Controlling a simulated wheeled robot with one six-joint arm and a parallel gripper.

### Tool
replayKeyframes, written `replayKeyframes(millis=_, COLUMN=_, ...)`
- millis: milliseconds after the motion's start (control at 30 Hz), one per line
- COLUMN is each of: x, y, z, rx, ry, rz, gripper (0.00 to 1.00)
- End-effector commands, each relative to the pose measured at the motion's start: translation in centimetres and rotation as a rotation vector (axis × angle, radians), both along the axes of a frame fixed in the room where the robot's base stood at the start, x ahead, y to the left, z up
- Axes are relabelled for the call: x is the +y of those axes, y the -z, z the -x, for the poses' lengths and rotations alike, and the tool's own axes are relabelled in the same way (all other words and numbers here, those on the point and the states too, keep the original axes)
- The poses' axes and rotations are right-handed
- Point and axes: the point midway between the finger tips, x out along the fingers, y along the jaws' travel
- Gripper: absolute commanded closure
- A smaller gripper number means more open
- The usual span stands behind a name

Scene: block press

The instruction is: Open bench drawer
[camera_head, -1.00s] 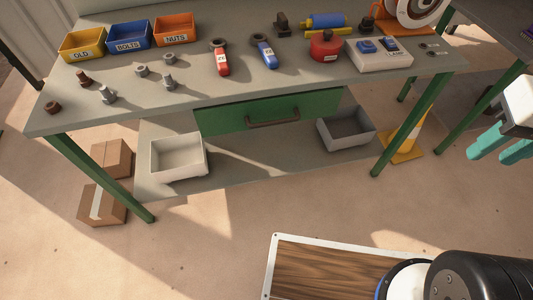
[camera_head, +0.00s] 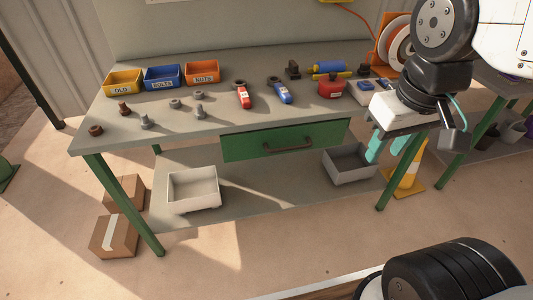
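The bench drawer (camera_head: 245,144) is a green front under the bench top, and it looks shut. My gripper (camera_head: 392,150) has teal fingers and hangs to the right of the drawer, near the bench's right front leg. It is apart from the handle. The two fingers show a gap between them and hold nothing that I can see. The gripper's body hides part of the bench's right end.
White (camera_head: 193,190) and grey (camera_head: 348,166) trays stand on the lower shelf. A traffic cone (camera_head: 408,175) is at right. Floor before the bench is clear.

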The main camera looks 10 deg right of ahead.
Motion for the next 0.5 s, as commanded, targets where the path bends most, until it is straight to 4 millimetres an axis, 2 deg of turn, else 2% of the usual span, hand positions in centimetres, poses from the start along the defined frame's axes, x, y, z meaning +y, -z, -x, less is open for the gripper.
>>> replayKeyframes(millis=167, x=-2.1, y=3.1, z=-8.0, rx=-0.110, ry=-0.189, rz=0.102, gripper=0.64)
replayKeyframes(millis=300, x=-3.5, y=6.3, z=-14.9, rx=-0.223, ry=-0.402, rz=0.207, gripper=0.64)
replayKeyframes(millis=500, x=-4.4, y=11.8, z=-23.0, rx=-0.384, ry=-0.720, rz=0.348, gripper=0.64)
